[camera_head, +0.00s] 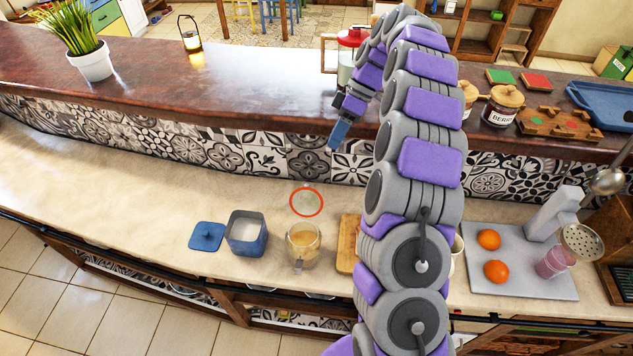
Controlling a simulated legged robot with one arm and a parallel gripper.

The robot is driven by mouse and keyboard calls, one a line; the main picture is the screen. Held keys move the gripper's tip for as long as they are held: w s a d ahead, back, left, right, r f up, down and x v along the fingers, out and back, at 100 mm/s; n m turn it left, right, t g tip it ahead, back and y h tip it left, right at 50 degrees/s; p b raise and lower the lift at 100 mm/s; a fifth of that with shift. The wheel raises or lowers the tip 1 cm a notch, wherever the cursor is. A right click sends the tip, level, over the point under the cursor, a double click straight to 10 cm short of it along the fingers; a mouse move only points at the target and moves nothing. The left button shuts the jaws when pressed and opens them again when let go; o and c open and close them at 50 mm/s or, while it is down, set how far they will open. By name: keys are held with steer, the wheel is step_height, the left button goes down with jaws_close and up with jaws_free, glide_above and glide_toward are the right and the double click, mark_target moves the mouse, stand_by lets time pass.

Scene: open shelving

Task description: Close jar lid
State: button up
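A clear glass jar (304,246) with tan contents stands open on the lower counter, with a small metal clasp at its front. A round clear lid with an orange-red rim (306,202) is just behind the jar; I cannot tell whether it is hinged to it. A square blue canister (246,233) with pale contents stands open left of the jar. Its blue lid (207,236) lies flat to its left. My gripper (338,135), with a blue tip, is above and behind the jar, near the tiled wall, apart from both lids. Its finger opening cannot be made out.
A wooden board (348,244) is right of the jar, partly hidden by my arm. A grey tray (505,279) with two oranges is farther right. The raised ledge (190,95) holds a plant (92,62), a lantern (191,40) and jars. The lower counter's left is clear.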

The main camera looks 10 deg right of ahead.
glide_toward(307, 188)
steer(key=x, duration=0.4)
steer(key=b+x, duration=0.1)
steer(key=x, duration=0.1)
steer(key=shift+w+a+f, duration=0.1)
steer(key=shift+w+f, duration=0.1)
steer(key=shift+w, duration=0.1)
steer(key=shift+a+f, duration=0.15)
steer(key=shift+a, duration=0.5)
steer(key=shift+d, duration=0.65)
steer(key=shift+c, duration=1.2)
steer(key=shift+d, duration=0.2)
jaws_close()
steer(key=shift+s+a, duration=0.1)
steer(key=shift+a, duration=0.45)
steer(key=shift+d, duration=0.2)
